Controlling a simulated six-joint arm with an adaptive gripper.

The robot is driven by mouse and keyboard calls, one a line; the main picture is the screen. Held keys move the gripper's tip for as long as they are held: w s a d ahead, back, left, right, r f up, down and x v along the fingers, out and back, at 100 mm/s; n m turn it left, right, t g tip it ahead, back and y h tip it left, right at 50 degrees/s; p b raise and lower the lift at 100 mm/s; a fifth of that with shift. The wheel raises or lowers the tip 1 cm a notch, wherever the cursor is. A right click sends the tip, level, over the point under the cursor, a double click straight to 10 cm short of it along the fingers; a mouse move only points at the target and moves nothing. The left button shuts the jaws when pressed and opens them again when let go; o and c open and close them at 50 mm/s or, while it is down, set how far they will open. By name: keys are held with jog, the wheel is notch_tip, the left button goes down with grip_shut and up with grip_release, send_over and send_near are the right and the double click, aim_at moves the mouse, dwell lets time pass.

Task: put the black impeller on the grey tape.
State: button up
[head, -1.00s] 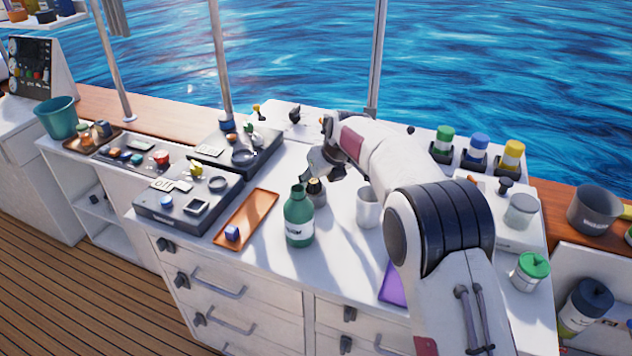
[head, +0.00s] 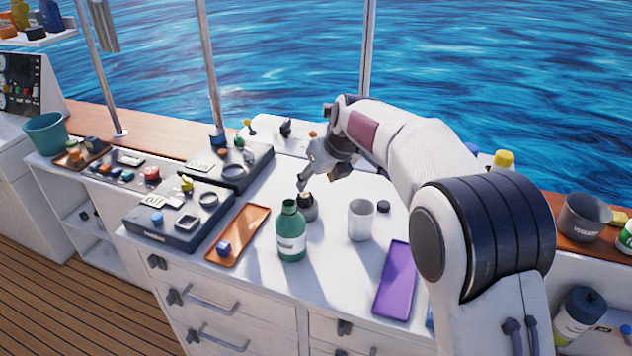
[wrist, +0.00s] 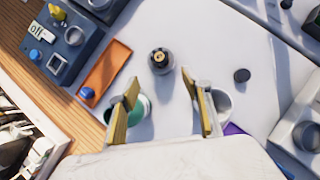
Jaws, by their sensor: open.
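A dark piece with a brass-coloured centre, which looks like the black impeller (head: 306,198), sits on top of a grey round piece, which looks like the grey tape (head: 308,213). In the wrist view the impeller (wrist: 160,57) appears roughly centred and upright on the tape (wrist: 162,69). My gripper (head: 316,182) is above and close to them in the head view. In the wrist view my gripper (wrist: 162,85) has its two fingers wide apart with nothing between them. The impeller lies beyond the fingertips, apart from them.
A green bottle (head: 291,235) stands just in front of the tape. A white cup (head: 361,220) and a small dark disc (head: 383,207) are to the right. An orange tray (head: 238,236) lies left and a purple tray (head: 394,280) lies right.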

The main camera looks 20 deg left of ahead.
jog(key=shift+d+r, duration=0.1)
jog(key=shift+r, duration=0.05)
dwell(0.8)
jog(key=s+d+r+n+h, duration=0.1)
jog(key=s+d+r+n, duration=0.35)
jog(key=d, duration=0.45)
jog(key=s+d+r+n, duration=0.3)
jog(key=s+d+n, duration=0.15)
jog(key=d, duration=0.35)
jog(key=s+d+r+n+h, duration=0.1)
jog(key=s+d+r+n, duration=0.35)
jog(key=d, duration=0.45)
jog(key=s+d+f+n+h, duration=0.1)
jog(key=s+d+n, duration=0.3)
jog(key=s, duration=0.4)
jog(key=s+d+f+n+h, duration=0.1)
jog(key=s+d+f+n, duration=0.2)
jog(key=s, duration=0.6)
jog(key=s+d+f+n+t, duration=0.1)
jog(key=s+d+f+n, duration=0.1)
jog(key=s+d+n, duration=0.4)
jog(key=s+d, duration=0.3)
jog(key=shift+f+h, duration=0.4)
